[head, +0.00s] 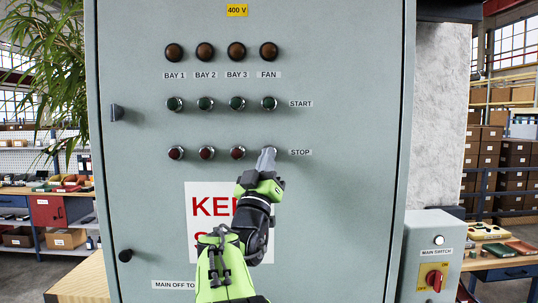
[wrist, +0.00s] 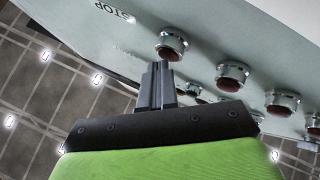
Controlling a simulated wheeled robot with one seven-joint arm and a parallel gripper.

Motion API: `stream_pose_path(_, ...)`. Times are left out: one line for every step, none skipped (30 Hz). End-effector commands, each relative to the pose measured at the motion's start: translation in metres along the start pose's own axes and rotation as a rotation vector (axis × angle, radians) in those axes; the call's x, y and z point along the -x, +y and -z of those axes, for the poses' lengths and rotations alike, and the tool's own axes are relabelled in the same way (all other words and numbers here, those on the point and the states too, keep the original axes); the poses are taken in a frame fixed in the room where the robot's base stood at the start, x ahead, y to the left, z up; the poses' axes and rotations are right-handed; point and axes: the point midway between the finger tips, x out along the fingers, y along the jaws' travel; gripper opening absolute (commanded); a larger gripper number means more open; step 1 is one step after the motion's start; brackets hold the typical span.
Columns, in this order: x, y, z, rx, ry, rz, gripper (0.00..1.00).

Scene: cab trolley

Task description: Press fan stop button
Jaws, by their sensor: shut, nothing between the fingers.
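A grey-green control cabinet (head: 340,200) faces me. The fan stop button is at the right end of the STOP row, beside the STOP label (head: 300,152); in the head view my fingertips cover most of it. In the wrist view the red fan stop button (wrist: 170,40) in its silver collar shows next to the upside-down STOP label (wrist: 115,10). My gripper (head: 267,156) is shut and empty, its fingers pointing at the cabinet. In the wrist view its fingertips (wrist: 163,66) end at the button's lower edge; I cannot tell whether they touch it.
The bay 3 stop button (head: 238,153) is just left of my gripper. The green fan start button (head: 269,103) and dark fan lamp (head: 268,51) are above. A main switch box (head: 432,255) stands at the lower right.

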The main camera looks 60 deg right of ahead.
Motion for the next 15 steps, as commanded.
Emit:
stream_pose_path(0.001,0.000,0.000,0.000,0.000,0.000,0.00)
stream_pose_path(0.002,0.001,0.001,-0.001,0.001,0.000,0.00)
stream_pose_path(0.004,0.002,0.002,-0.001,0.001,0.000,0.00)
stream_pose_path(0.005,0.003,0.002,-0.001,0.002,0.000,0.00)
stream_pose_path(0.007,0.004,0.003,-0.001,0.002,-0.001,0.00)
stream_pose_path(0.009,0.004,0.004,-0.001,0.001,0.000,0.00)
stream_pose_path(0.010,0.005,0.004,-0.001,0.001,0.000,0.00)
stream_pose_path(0.011,0.006,0.005,-0.001,0.000,0.000,0.00)
stream_pose_path(0.013,0.007,0.006,-0.001,0.000,0.000,0.00)
stream_pose_path(0.013,0.008,0.006,-0.001,0.000,0.000,0.00)
stream_pose_path(0.013,0.008,0.007,-0.001,-0.001,0.000,0.00)
stream_pose_path(0.013,0.008,0.007,-0.001,-0.001,0.001,0.00)
stream_pose_path(0.012,0.008,0.007,0.000,-0.001,0.001,0.00)
stream_pose_path(0.012,0.008,0.007,0.000,-0.001,0.000,0.00)
stream_pose_path(0.012,0.008,0.007,0.000,-0.001,0.000,0.00)
